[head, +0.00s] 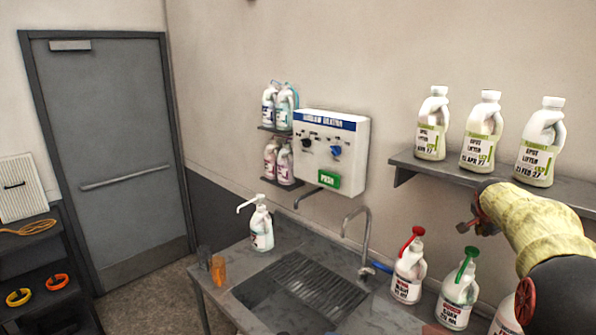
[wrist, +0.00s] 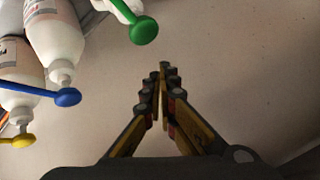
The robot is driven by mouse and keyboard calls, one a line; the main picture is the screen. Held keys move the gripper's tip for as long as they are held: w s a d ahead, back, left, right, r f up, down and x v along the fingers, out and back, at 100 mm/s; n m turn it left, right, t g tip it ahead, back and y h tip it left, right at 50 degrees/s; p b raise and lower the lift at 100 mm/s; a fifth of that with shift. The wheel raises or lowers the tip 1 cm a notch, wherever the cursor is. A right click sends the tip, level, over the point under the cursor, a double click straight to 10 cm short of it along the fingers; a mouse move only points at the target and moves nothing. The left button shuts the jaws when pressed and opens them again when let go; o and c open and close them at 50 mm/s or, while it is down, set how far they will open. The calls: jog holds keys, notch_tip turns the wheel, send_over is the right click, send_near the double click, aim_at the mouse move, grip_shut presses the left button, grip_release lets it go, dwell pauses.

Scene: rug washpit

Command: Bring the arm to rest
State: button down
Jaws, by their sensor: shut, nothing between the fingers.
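My arm, in a yellowish sleeve, reaches in from the right edge of the head view. My gripper (head: 466,227) is in front of the wall, just below the wall shelf and above the pump bottles on the counter. In the wrist view my gripper (wrist: 163,68) has its fingers together and holds nothing. Bottles with a blue pump (wrist: 67,97), a green pump (wrist: 144,30) and a yellow pump (wrist: 20,141) show to its upper left, apart from the fingers.
A shelf (head: 402,160) with three white jugs is close above my gripper. A red-pump bottle (head: 408,268) and green-pump bottle (head: 458,290) stand below it, by the sink (head: 270,298) and tap (head: 366,232). A dispenser box (head: 350,150) hangs farther left.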

jog(key=s+a+f+n+g+y, duration=0.2)
jog(key=s+a+f+n, duration=0.3)
jog(key=s+a+f, duration=0.3)
jog(key=s+a+f+n+y+b, duration=0.2)
jog(key=s+a+f+n+b, duration=0.2)
jog(key=s+a, duration=1.2)
jog(key=s+a+f+n+t+y+b, duration=0.1)
jog(key=s+a+f+n+b, duration=0.3)
jog(key=s+a, duration=1.2)
jog(key=shift+a+n+y+b, duration=0.6)
jog(key=shift+a+n+b, duration=0.7)
jog(key=shift+a+n, duration=0.7)
